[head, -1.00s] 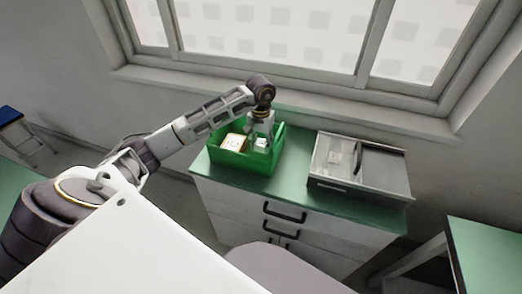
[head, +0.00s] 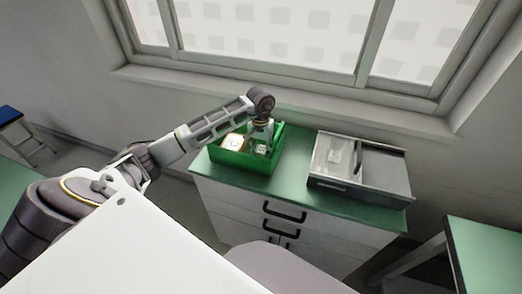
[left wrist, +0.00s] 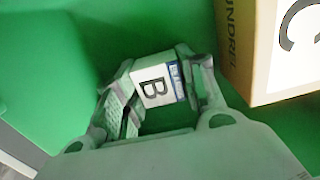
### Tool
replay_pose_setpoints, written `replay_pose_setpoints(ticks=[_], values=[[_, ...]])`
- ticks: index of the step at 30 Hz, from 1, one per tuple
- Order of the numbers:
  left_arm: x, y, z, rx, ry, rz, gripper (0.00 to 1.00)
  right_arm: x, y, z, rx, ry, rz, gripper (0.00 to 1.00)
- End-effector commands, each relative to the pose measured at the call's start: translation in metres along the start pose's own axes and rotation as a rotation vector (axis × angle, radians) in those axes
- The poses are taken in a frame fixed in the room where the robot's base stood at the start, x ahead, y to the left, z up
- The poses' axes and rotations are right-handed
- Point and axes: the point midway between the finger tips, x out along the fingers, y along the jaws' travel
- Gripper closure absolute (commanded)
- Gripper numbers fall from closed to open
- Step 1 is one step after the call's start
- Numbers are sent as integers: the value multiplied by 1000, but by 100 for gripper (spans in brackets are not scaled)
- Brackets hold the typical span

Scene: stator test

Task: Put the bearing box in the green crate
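The green crate (head: 240,160) stands on the green top of a cabinet below the window. The bearing box (head: 261,149) is a small white box inside the crate's right part. In the left wrist view the bearing box (left wrist: 155,84) shows a black letter B and a blue label strip. My left gripper (head: 262,144) reaches down into the crate, with its two fingers (left wrist: 160,95) on either side of the box and closed against it. Whether the box touches the crate floor is hard to tell. My right gripper is not in view.
A larger box (head: 232,142) lies in the crate's left part; its C-marked face (left wrist: 295,50) shows close beside my fingers. A grey tray with a clear lid (head: 335,158) stands right of the crate on the cabinet. The window ledge runs behind.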

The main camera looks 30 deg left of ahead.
Motion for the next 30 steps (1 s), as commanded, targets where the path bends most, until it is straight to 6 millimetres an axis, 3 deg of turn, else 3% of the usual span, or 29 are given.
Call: replay_pose_setpoints(ticks=[1,4,20,30], values=[[0,0,0,0,0,0,52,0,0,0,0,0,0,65],[0,0,0,0,0,0,40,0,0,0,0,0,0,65],[-3,0,0,0,-1,0,40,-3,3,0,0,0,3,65],[-34,0,-1,-1,2,-2,40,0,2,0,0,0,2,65]])
